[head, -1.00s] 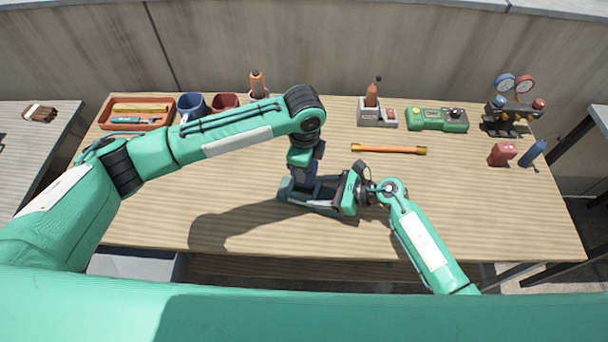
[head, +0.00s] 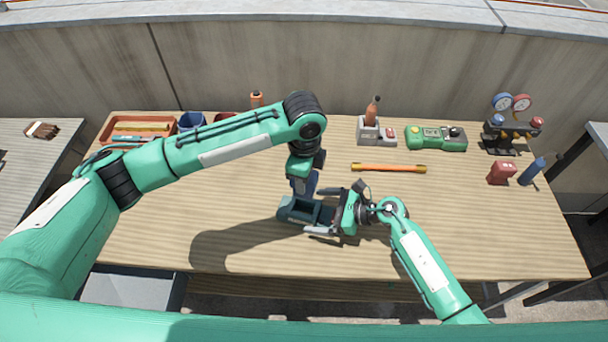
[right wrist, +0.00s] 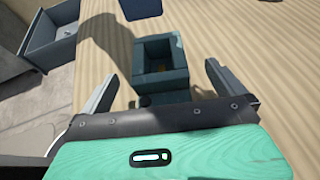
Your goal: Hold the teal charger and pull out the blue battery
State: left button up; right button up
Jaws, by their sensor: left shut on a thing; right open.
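The teal charger (head: 290,212) stands on the table; its open well looks empty in the right wrist view (right wrist: 178,85). My left gripper (head: 305,176) is shut on the blue battery (head: 308,187), which hangs beyond and above the charger, apart from it as far as I can tell. The gripper partly hides the battery. A dark blue shape at the top edge of the right wrist view looks like the battery's lower part. My right gripper (head: 316,211) is open, its fingers on either side of the charger; gaps show in the right wrist view (right wrist: 160,75).
An orange-and-yellow rod (head: 388,168) lies right of the charger. Behind are a grey holder (head: 368,132), a green device (head: 435,138) and a gauge manifold (head: 511,130). A red tray (head: 140,130) and blue mug (head: 191,121) stand back left. The front table is clear.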

jog(key=shift+p+v, duration=0.45)
jog(key=shift+v, duration=4.1)
